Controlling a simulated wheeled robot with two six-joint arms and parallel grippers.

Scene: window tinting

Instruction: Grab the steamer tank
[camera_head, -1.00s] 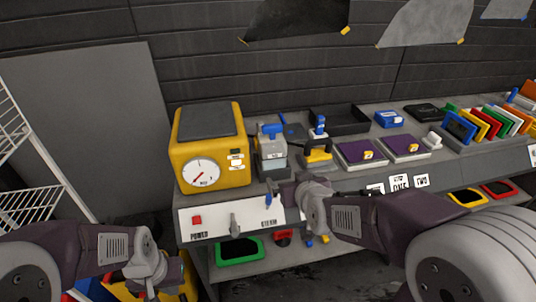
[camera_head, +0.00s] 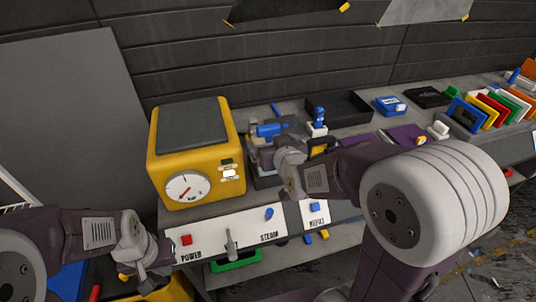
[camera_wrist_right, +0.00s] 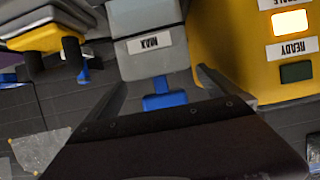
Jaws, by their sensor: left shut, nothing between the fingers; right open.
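The steamer tank is a grey box with a blue handle (camera_head: 270,129) on top, standing beside the yellow steamer (camera_head: 195,120). In the head view my right gripper (camera_head: 262,165) is in front of it and hides much of its body. In the right wrist view the tank (camera_wrist_right: 153,65) shows a MAX label and its blue part. There my right gripper (camera_wrist_right: 158,85) is open, its fingers spread either side of the tank; I cannot tell whether they touch it. My left gripper (camera_head: 158,255) is shut and empty at the lower left, by the bench's front panel.
A blue-topped tool (camera_head: 319,115), a black tray (camera_head: 345,103) and a blue box (camera_head: 390,104) stand to the right. The yellow steamer is close on the tank's left.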

